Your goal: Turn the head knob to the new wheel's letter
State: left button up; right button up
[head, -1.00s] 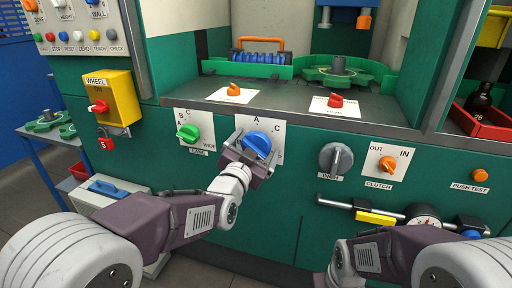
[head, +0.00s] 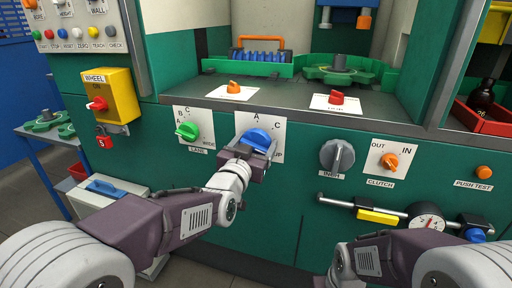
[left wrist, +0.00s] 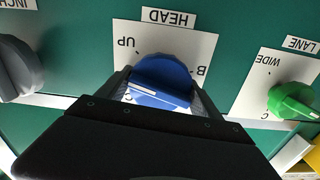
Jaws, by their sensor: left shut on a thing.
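The blue head knob (head: 257,139) sits on a white plate (head: 275,127) on the green machine front. Letters A and C and the word UP show around it in the head view. My left gripper (head: 252,150) is shut on the knob, its fingers on either side. In the left wrist view the plate is upside down, and the knob (left wrist: 162,78) sits between the fingers (left wrist: 162,97). UP, B and a partly covered C show there. The knob bears a white line near the C, but I cannot tell exactly which letter it points to.
The green lane knob (head: 187,131) is close left of the head knob. The grey inch knob (head: 337,156) and orange clutch knob (head: 389,161) are to the right. A bar with a dial gauge (head: 427,223) runs below them. A yellow wheel switch box (head: 108,95) is at left.

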pick_arm(q)
jog(key=n+b, duration=0.3)
jog(key=n, duration=0.3)
jog(key=shift+f, duration=0.2)
jog(key=n+b, duration=0.5)
jog(key=n, duration=0.1)
jog(key=shift+n, duration=0.4)
jog(key=n+b, duration=0.3)
jog(key=n, duration=0.1)
jog(key=shift+n, duration=0.3)
jog(key=shift+n+b, duration=0.45)
jog(key=shift+n, duration=0.75)
jog(key=shift+n+b, duration=0.45)
jog(key=shift+n, duration=0.95)
jog(key=o, duration=1.4)
jog(key=shift+r, duration=0.1)
